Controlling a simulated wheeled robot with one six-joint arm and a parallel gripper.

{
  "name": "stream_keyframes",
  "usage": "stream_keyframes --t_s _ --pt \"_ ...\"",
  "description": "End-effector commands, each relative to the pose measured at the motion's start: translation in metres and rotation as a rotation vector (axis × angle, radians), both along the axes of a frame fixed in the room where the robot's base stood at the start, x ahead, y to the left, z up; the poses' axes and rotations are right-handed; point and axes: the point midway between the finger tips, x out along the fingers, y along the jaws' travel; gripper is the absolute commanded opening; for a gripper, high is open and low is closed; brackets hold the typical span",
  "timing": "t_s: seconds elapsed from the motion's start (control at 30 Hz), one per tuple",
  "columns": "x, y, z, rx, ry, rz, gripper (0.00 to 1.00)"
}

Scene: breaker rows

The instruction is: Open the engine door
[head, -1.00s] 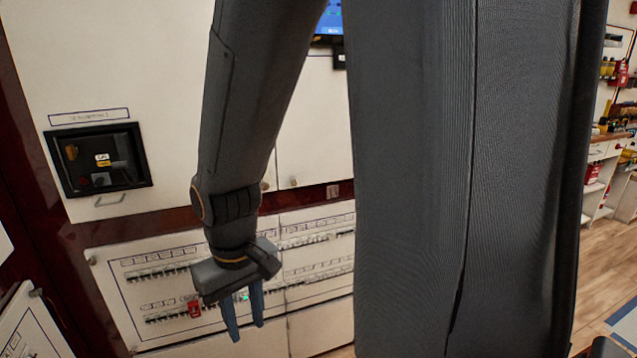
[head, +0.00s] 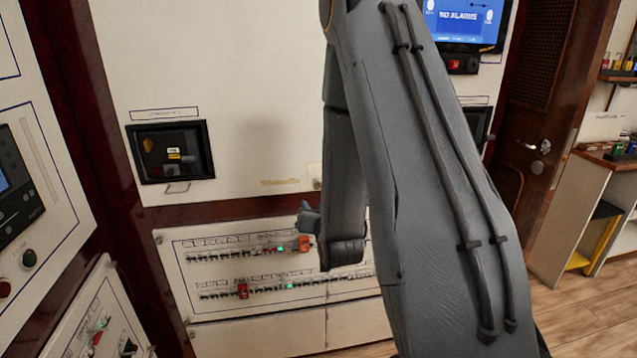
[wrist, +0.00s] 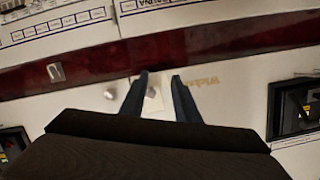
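A brown wooden door (head: 535,85) with a louvred panel and a silver handle (head: 541,147) stands at the right in the head view. It looks shut; no sign shows whether it is the engine door. My gripper (wrist: 161,76) is open and empty in the wrist view, its two dark fingers apart in front of the white cabinet panel. In the head view my arm hides most of the gripper; only a small part shows left of my forearm. The door is not seen in the wrist view, and my gripper is well left of it in the head view.
Breaker rows (head: 245,286) fill the lower white panel. A black recessed box (head: 171,152) sits above them. A white shelf unit (head: 566,232) stands right of the door. Wooden floor (head: 575,320) is clear at lower right.

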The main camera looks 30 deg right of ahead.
Motion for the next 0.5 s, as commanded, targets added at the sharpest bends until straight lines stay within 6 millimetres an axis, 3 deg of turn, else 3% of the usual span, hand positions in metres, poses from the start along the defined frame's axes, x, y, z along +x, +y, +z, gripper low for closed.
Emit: stream_keyframes --t_s 0.1,0.3,0.5 --pt "-0.002 -0.016 0.013 0.001 -0.127 -0.029 0.29" --pt "-0.006 -0.027 0.027 -0.002 -0.239 -0.048 0.29" --pt "0.011 -0.033 0.029 -0.003 -0.254 -0.048 0.29"
